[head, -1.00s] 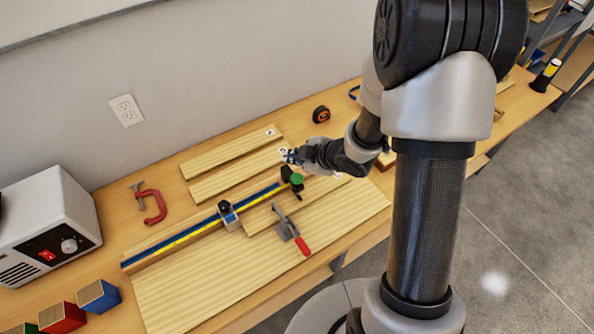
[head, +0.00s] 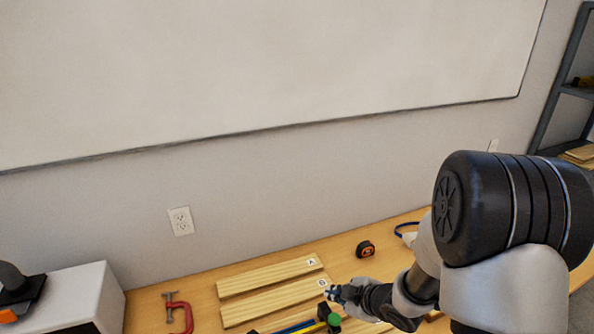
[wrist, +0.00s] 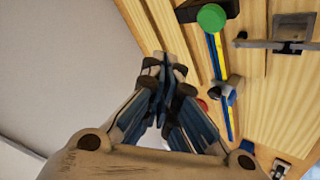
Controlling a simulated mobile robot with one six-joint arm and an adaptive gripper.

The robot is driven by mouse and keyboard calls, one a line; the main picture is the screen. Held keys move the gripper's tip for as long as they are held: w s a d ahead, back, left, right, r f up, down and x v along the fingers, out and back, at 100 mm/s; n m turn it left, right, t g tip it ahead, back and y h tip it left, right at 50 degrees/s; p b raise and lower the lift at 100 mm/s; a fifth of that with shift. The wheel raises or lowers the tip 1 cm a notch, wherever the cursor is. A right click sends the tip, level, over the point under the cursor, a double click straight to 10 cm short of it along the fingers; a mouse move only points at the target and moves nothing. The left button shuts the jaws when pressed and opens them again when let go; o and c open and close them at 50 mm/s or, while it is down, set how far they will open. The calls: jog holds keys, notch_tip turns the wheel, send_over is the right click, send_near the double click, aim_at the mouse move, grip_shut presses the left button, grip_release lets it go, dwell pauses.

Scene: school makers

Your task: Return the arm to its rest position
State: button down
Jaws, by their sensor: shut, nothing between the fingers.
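My gripper (head: 333,292) is over the workbench in the head view, at the right end of the pale board marked B (head: 270,303). In the wrist view its fingers (wrist: 164,62) are together with nothing held between them. My arm reaches in from the lower right of the head view. The height of the fingers above the boards is hard to tell.
Another board marked A (head: 268,276) lies behind. A red clamp (head: 180,318) and a white machine (head: 85,296) stand left. A black and orange tape measure (head: 365,249) lies near the wall. A whiteboard (head: 260,70) hangs above; shelving (head: 562,85) stands at right.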

jog(key=s+d+r+m+h+b, duration=0.1)
jog(key=s+d+r+m+h, duration=0.25)
jog(key=r, duration=0.35)
jog(key=s+d+r+m+h+b, duration=0.1)
jog(key=s+d+r+m+h, duration=0.3)
jog(key=r, duration=0.4)
jog(key=s+a+r+m+g+y, duration=0.1)
jog(key=s+a+m, duration=0.2)
jog(key=s, duration=0.6)
jog(key=s+a+r+m+g+y+b, duration=0.1)
jog(key=s+a+m, duration=0.3)
jog(key=s, duration=0.6)
jog(key=shift+s+r+g+y, duration=0.3)
jog(key=shift+g+y, duration=0.3)
jog(key=shift+y, duration=0.05)
